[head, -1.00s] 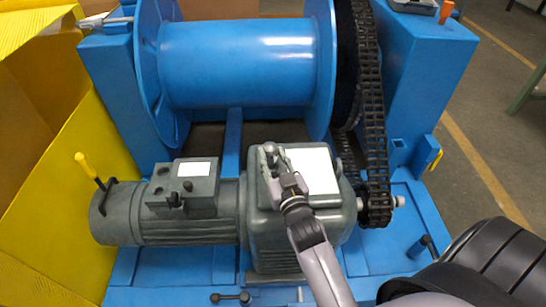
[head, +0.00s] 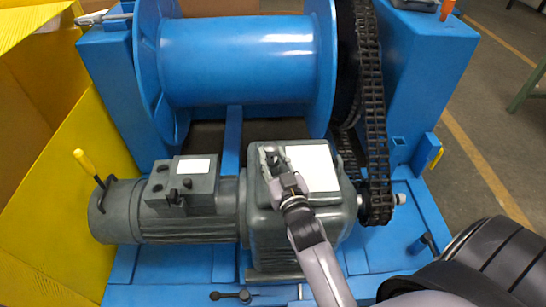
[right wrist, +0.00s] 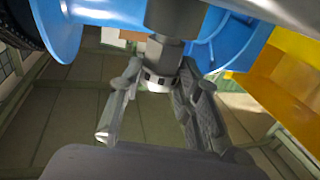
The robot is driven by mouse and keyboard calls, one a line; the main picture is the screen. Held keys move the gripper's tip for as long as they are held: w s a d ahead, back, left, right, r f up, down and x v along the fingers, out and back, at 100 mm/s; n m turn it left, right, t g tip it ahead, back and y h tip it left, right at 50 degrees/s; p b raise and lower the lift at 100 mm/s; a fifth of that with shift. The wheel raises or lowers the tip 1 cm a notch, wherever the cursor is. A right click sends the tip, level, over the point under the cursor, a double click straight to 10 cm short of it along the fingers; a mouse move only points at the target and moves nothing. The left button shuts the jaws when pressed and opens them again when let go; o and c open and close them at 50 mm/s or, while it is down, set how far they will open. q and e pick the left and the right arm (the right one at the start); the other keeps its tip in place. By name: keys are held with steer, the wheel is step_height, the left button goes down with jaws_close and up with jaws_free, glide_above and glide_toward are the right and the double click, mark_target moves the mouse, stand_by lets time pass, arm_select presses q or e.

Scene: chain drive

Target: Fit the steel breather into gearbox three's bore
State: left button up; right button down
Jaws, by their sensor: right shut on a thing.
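My right gripper (head: 279,172) is over the top of the grey gearbox (head: 290,235), beside the white plate on its lid. In the right wrist view the two fingers of this gripper (right wrist: 160,88) are closed around the steel breather (right wrist: 165,58), a grey stepped cylinder with a light slotted ring at the fingers. In the head view the breather (head: 271,157) is a small dark shape at the fingertips. I cannot see the bore, and I cannot tell whether the breather touches the lid. No number shows on the gearbox. My left gripper is not in view.
A grey motor (head: 160,228) with a yellow-handled lever (head: 85,163) joins the gearbox on the left. A blue winch drum (head: 238,62) stands behind. A black chain (head: 372,130) runs down to a sprocket on the right. A yellow box (head: 75,200) stands at the left.

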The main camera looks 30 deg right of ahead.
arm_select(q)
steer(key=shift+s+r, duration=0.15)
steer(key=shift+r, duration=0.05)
arm_select(e)
steer(key=shift+f, duration=0.1)
steer(key=c, duration=1.5)
jaws_free()
steer(key=shift+f, duration=0.1)
steer(key=o, duration=0.4)
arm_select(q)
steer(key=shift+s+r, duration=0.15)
arm_select(e)
steer(key=shift+f, duration=0.1)
